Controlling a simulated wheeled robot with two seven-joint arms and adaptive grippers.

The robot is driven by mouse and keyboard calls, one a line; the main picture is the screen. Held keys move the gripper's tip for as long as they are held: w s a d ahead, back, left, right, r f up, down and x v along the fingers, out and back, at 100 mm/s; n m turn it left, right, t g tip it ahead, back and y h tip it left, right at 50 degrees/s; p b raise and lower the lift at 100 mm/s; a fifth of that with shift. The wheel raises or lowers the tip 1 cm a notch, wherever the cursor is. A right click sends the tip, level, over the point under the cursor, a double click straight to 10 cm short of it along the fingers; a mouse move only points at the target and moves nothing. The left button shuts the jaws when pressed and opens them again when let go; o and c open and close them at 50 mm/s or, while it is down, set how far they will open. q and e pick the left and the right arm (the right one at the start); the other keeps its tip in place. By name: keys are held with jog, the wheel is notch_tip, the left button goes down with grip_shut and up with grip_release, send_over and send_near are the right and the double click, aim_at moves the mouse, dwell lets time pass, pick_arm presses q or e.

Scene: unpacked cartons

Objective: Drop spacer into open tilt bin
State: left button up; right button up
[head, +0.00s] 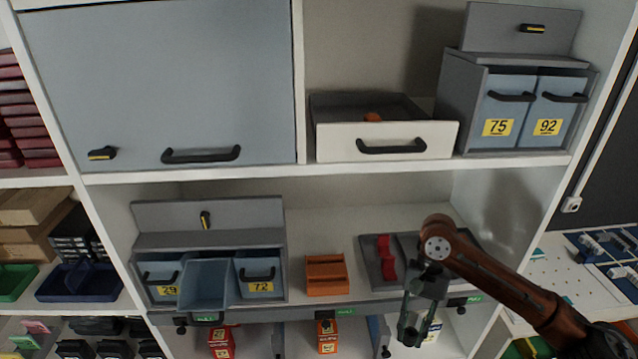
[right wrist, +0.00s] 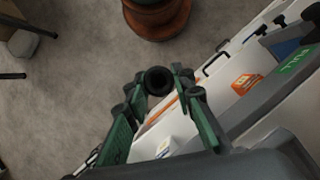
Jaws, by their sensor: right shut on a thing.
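The open tilt bin (head: 205,287) is tipped forward between two closed bins, 29 (head: 161,283) and 72 (head: 258,277), in the grey cabinet on the lower shelf. My right gripper (head: 411,337) is low at the right, in front of the lower shelf edge and well apart from the open bin. In the right wrist view the right gripper (right wrist: 160,96) is shut on the spacer (right wrist: 158,80), a dark round piece with a hole, held between the green fingertips. The spacer is hard to make out in the head view. My left gripper is not in view.
An orange tray (head: 326,276) and a grey holder with red parts (head: 386,259) stand right of the cabinet. A partly open white drawer (head: 387,141) and bins 75 and 92 (head: 522,112) are above. Red and orange boxes (head: 222,342) sit below the shelf.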

aim_at(407, 337)
jog(key=shift+n, duration=0.7)
jog(key=shift+w+a+r, duration=0.1)
jog(key=shift+a+r, duration=0.15)
jog(key=shift+r, duration=0.9)
jog(key=shift+w+a+r, duration=0.1)
jog(key=shift+a+r, duration=0.1)
jog(key=shift+r, duration=0.95)
